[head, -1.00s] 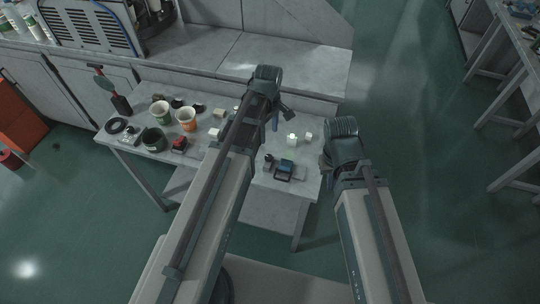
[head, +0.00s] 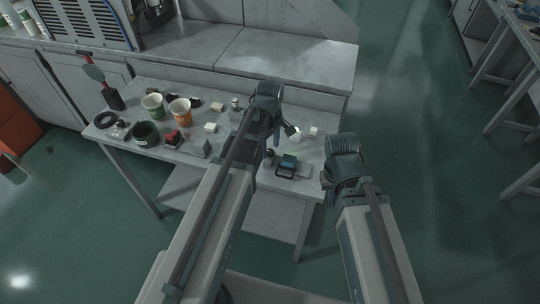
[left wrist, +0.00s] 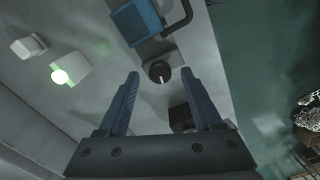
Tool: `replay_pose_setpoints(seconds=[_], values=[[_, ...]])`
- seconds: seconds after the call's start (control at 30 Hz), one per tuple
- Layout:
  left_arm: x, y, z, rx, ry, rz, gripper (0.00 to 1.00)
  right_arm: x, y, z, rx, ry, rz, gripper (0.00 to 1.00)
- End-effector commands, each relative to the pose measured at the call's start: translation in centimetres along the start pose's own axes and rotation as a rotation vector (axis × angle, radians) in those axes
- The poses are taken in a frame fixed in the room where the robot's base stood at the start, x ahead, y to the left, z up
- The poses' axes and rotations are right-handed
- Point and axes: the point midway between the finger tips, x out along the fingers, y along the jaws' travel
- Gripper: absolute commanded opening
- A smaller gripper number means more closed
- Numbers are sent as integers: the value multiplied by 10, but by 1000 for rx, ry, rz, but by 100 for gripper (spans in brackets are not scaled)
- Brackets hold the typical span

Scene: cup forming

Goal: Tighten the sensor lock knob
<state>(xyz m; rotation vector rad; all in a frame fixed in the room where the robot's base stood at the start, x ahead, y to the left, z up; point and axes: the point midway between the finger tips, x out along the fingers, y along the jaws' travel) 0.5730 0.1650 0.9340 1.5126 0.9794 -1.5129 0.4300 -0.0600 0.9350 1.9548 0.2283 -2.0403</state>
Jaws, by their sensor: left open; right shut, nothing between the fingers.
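The sensor lock knob (left wrist: 160,72) is a small round black knob with a white pointer line. It sits beside a blue block (left wrist: 136,20) with a black bracket in the left wrist view. The blue block also shows on the table in the head view (head: 288,162), with a small dark knob-like part at its left. My left gripper (left wrist: 161,103) is open, its two fingers apart, with the knob showing between and beyond the tips. In the head view my left gripper (head: 283,136) is above the table, behind the block. My right gripper (head: 326,178) is shut and empty, right of the table.
A white block with a green glow (left wrist: 66,74) and a plain white block (left wrist: 27,47) lie near the knob. Paper cups (head: 180,110), a black ring (head: 109,121) and several small items fill the table's left part. Open floor lies right of the table.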

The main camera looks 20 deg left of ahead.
Motion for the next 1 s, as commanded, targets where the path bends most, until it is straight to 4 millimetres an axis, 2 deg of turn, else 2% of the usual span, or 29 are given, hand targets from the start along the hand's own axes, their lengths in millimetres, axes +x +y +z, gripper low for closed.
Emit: replay_pose_setpoints(seconds=[0.03, 0.1, 0.43, 0.8, 1.0], values=[[10, 0, 0, 0, 0, 0, 67, 9, -1, -1, 0, 0, 0, 0], [12, 0, 0, 0, 0, 0, 67, 12, -1, -1, 0, 0, 0, 0], [12, 0, 0, 0, 0, 0, 67, 12, -1, -1, 0, 0, 0, 0], [12, 0, 0, 0, 0, 0, 0, 12, -1, -1, 0, 0, 0, 0], [12, 0, 0, 2, 0, 0, 0, 12, -1, -1, 0, 0, 0, 0]])
